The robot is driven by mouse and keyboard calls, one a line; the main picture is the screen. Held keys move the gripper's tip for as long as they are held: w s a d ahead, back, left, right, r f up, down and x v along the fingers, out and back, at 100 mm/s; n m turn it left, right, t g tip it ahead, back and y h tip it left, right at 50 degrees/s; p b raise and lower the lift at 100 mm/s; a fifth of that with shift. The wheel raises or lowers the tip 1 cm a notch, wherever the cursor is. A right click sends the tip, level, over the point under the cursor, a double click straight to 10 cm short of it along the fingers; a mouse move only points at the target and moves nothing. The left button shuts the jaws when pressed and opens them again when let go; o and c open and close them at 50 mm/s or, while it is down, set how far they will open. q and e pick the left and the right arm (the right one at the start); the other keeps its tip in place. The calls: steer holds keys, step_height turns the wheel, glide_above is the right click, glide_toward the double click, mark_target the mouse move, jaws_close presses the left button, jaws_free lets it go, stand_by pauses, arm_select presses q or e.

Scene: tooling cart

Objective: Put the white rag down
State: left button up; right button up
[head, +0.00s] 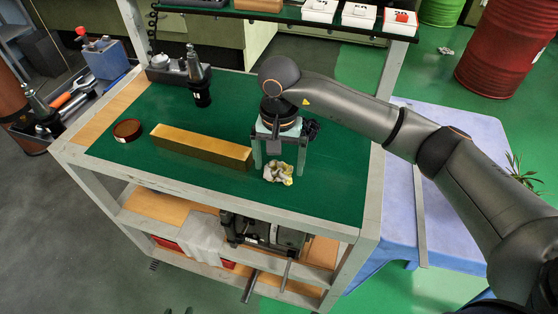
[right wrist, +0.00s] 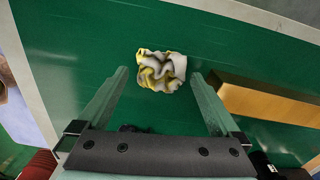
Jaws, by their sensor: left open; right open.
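The crumpled white rag (head: 279,175), with yellow and grey patches, lies on the green top of the cart near its front edge. In the right wrist view the rag (right wrist: 161,72) shows between and slightly beyond the fingertips, with green surface visible on both sides of it. My right gripper (head: 280,167) points down above the rag, open, its two fingers apart and not touching it in the wrist view. My right gripper (right wrist: 159,76) holds nothing. My left gripper cannot be made out in either view.
A long brass-coloured block (head: 200,148) lies left of the rag. A brown round dish (head: 127,130) and a black tool holder (head: 201,88) stand farther left and back. A pale cloth (head: 204,238) and dark equipment (head: 262,234) are on the lower shelf. A blue table (head: 400,225) adjoins at right.

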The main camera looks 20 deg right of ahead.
step_height(320, 180, up, 12)
steer(key=shift+r+b, duration=0.2)
steer(key=shift+b, duration=0.25)
steer(key=shift+s, duration=0.1)
